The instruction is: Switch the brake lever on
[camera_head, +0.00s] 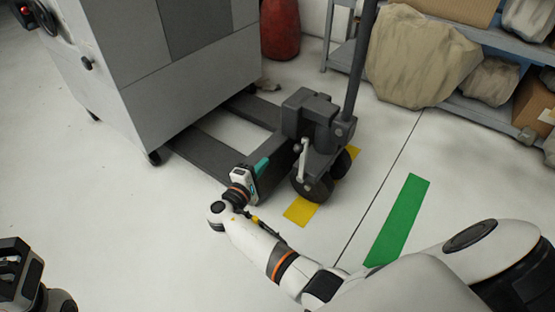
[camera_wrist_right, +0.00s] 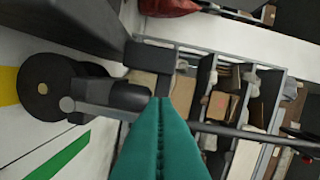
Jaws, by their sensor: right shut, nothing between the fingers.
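The brake lever (camera_head: 303,152) is a light grey bar on the side of a dark grey pallet jack (camera_head: 310,115), above its wheel. It stands close to upright in the head view. In the right wrist view a grey lever-like part with a round knob (camera_wrist_right: 67,104) shows beside the dark wheel (camera_wrist_right: 43,88). My right gripper (camera_head: 262,165), with teal fingers, is shut and empty. It is left of the lever, with a visible gap in the head view; its fingers (camera_wrist_right: 160,100) also fill the middle of the wrist view. My left gripper (camera_head: 12,265) is partly cut off at the lower left.
A large grey cabinet (camera_head: 190,70) stands over the jack's forks (camera_head: 205,160). Shelves with wrapped bundles (camera_head: 420,60) and boxes are at the back right. A red cylinder (camera_head: 280,30) stands behind. Yellow and green (camera_head: 398,220) strips mark the open floor.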

